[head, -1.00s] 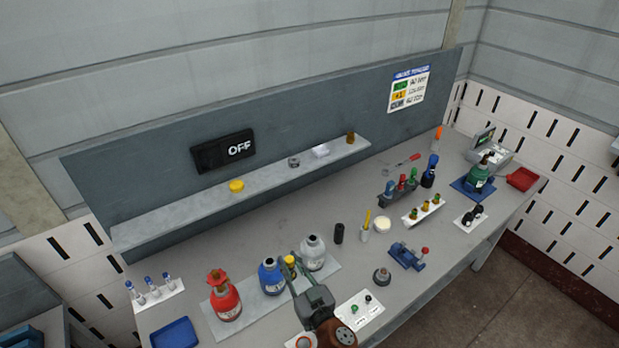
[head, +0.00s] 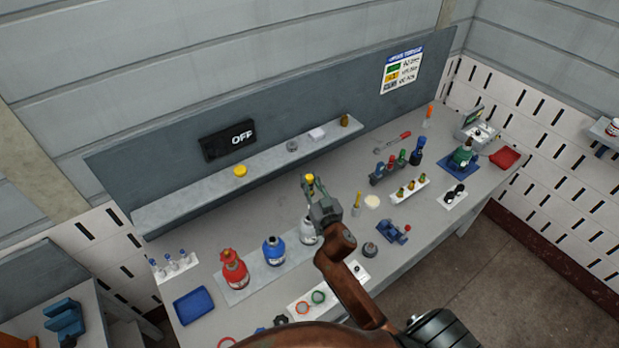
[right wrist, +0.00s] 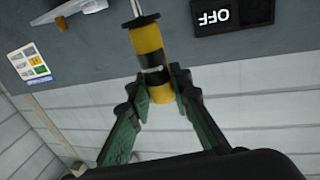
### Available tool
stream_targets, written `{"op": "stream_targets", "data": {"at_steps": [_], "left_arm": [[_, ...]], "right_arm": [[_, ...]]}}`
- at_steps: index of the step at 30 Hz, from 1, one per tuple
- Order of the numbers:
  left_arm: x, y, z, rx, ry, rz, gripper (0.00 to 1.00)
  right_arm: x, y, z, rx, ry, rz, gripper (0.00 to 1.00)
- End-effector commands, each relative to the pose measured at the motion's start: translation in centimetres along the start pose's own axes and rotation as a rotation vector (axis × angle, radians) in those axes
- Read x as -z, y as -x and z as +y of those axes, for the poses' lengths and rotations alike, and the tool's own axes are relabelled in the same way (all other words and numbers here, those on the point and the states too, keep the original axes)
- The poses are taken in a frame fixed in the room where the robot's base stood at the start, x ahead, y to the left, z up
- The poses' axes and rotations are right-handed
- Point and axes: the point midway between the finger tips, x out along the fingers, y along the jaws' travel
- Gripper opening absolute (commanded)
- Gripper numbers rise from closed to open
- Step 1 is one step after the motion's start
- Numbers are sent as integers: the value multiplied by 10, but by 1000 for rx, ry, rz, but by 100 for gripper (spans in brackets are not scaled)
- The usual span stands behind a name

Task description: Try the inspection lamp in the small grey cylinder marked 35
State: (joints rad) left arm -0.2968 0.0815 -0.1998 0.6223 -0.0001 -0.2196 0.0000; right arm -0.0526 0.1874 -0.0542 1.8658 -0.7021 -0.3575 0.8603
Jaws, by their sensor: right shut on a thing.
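My right gripper (head: 312,190) is shut on a yellow-and-black banded handle (right wrist: 151,60) with a thin metal rod, which looks like the inspection lamp. In the head view its yellow end (head: 310,178) shows above the bench. The small grey cylinder (head: 308,232) stands upright at the right end of a light mat (head: 270,288). It is below my gripper in the picture and partly covered by it. The held handle is apart from it. The number 35 is too small to read. My left gripper is out of view.
A blue cylinder (head: 274,252) and a red cylinder (head: 234,270) stand left of the grey one. A dark panel reading OFF (head: 229,141) hangs above the shelf (head: 265,163). A blue tray (head: 194,305) lies front left. Several small items stand on the right.

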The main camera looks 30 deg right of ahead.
Motion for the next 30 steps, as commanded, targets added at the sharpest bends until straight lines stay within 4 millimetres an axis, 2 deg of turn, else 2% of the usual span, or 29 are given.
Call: {"op": "stream_targets", "data": {"at_steps": [6,18,30], "left_arm": [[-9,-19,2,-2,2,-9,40],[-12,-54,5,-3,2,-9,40],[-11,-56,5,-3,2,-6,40]], "right_arm": [[-20,0,0,0,2,0,0],[-58,0,0,0,0,0,0],[-60,0,0,1,1,1,0]]}}
